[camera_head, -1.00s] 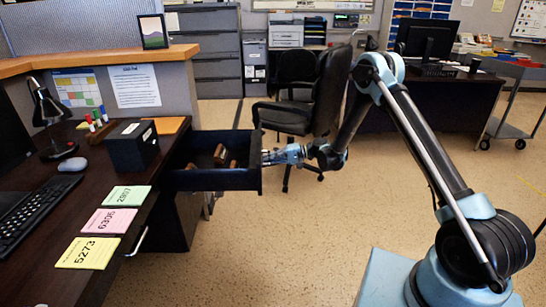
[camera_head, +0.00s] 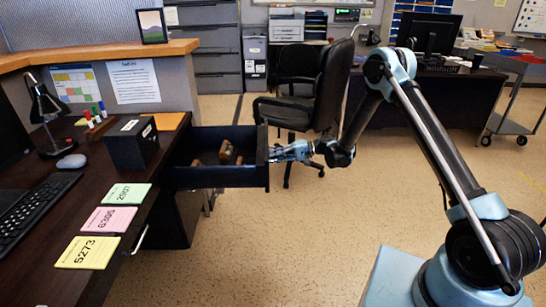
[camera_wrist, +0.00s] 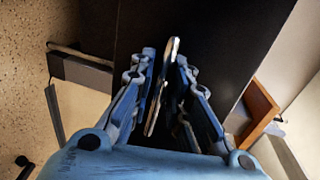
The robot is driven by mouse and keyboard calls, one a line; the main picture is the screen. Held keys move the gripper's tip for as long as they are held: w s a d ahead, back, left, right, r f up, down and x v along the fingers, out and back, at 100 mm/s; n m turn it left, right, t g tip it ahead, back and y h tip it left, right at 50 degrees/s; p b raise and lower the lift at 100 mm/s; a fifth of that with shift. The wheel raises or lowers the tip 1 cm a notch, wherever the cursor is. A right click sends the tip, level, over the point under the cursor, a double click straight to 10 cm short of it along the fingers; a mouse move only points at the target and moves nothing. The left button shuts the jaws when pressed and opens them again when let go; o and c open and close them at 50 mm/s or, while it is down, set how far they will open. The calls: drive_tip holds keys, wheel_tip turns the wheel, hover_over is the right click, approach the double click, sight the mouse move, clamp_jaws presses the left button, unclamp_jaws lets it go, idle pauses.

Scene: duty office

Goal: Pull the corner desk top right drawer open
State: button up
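The corner desk's top right drawer (camera_head: 222,178) is black and stands well pulled out from the desk (camera_head: 60,190) in the head view. Its inside shows, with small brown objects (camera_head: 227,152) lying in it. My gripper (camera_head: 279,153) is at the drawer's front face, on its right side. In the wrist view, my gripper (camera_wrist: 166,85) has its two fingers on either side of the silver drawer handle (camera_wrist: 163,85), which runs slanted between them. The fingers are close together around the handle; the exact contact is hard to see.
A black office chair (camera_head: 325,95) stands just behind my gripper. A black box (camera_head: 132,145), several coloured note cards (camera_head: 108,219) and a keyboard (camera_head: 38,210) are on the desk. The floor (camera_head: 270,245) in front of the drawer is clear.

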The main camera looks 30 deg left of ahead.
drive_tip(key=shift+w+d, duration=0.15)
drive_tip(key=shift+w, duration=0.05)
drive_tip(key=v, duration=1.1)
drive_tip(key=shift+w+d, duration=0.15)
drive_tip(key=shift+d, duration=0.1)
drive_tip(key=shift+r, duration=0.15)
drive_tip(key=w+d+r+m+t+h, duration=0.25)
drive_tip(key=d+r+t, duration=0.25)
drive_tip(key=d+r, duration=1.3)
drive_tip(key=s+d+r+t+h, duration=0.1)
drive_tip(key=s+d, duration=0.2)
drive_tip(key=d, duration=0.4)
drive_tip(key=s+d+r+m+t+h, duration=0.1)
drive_tip(key=s+d+h, duration=0.15)
drive_tip(key=d, duration=0.45)
drive_tip(key=s+d+r+t+h, duration=0.1)
drive_tip(key=s+d, duration=0.2)
drive_tip(key=d, duration=0.4)
drive_tip(key=s+d+f+m+t+h, duration=0.1)
drive_tip(key=s+d+f+h, duration=0.2)
drive_tip(key=s+d, duration=0.6)
drive_tip(key=s+d+f+m+t+h, duration=0.1)
drive_tip(key=s+d+f+h, duration=0.2)
drive_tip(key=s+d, duration=0.7)
drive_tip(key=d+f, duration=0.2)
drive_tip(key=d, duration=0.2)
drive_tip(key=shift+s+f+m, duration=0.15)
drive_tip(key=shift+s+m, duration=0.15)
drive_tip(key=shift+m, duration=0.05)
